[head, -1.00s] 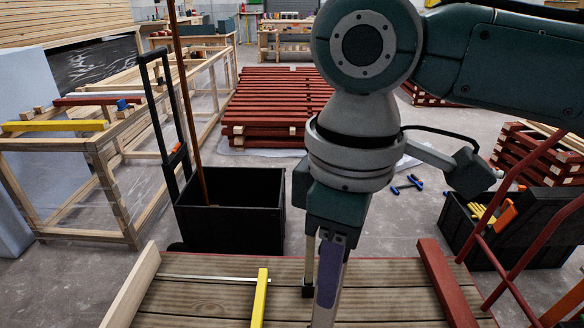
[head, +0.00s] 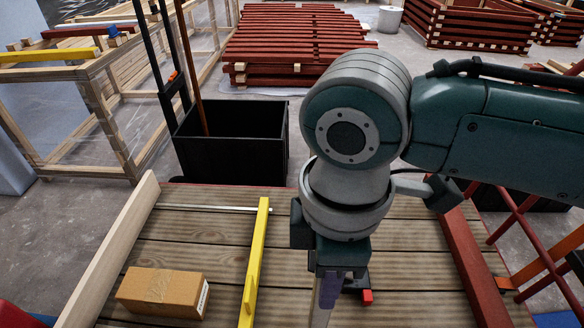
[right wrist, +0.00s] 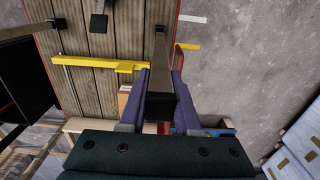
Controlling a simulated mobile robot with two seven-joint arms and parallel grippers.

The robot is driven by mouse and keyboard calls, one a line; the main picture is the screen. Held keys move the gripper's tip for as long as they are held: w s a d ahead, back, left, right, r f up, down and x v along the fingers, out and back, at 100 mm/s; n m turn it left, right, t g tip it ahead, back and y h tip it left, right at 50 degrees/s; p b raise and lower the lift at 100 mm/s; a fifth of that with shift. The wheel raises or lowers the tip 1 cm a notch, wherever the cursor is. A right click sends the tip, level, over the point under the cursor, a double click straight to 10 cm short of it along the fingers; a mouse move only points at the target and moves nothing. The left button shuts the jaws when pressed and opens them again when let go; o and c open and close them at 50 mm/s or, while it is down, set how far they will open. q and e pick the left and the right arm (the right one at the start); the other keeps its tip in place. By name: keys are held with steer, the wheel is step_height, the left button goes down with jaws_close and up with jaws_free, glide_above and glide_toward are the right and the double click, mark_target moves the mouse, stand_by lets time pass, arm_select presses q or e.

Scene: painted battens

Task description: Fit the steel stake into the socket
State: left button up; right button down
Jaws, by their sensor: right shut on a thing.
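My right gripper (head: 332,290), with purple finger pads, points down over the right half of the plank deck in the head view. It is shut on the steel stake, a grey metal bar whose lower part (head: 321,318) shows below the finger. In the right wrist view, the stake (right wrist: 160,50) stands out from between the purple fingers (right wrist: 160,100). The socket is not clearly seen. My left gripper is not in view.
A yellow batten (head: 256,250) lies across the plank deck (head: 215,236), left of the gripper. A cardboard box (head: 163,291) sits at its left. A pale board (head: 115,250) and a red batten (head: 472,250) edge the deck. A black bin (head: 235,150) stands beyond.

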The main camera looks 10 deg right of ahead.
mark_target(318, 322)
step_height(318, 322, down, 6)
steer(key=b, duration=0.3)
steer(key=shift+r+b, duration=0.15)
steer(key=shift+b, duration=0.15)
stand_by(0.7)
steer(key=shift+p, duration=0.55)
stand_by(0.4)
steer(key=shift+p, duration=0.3)
stand_by(0.4)
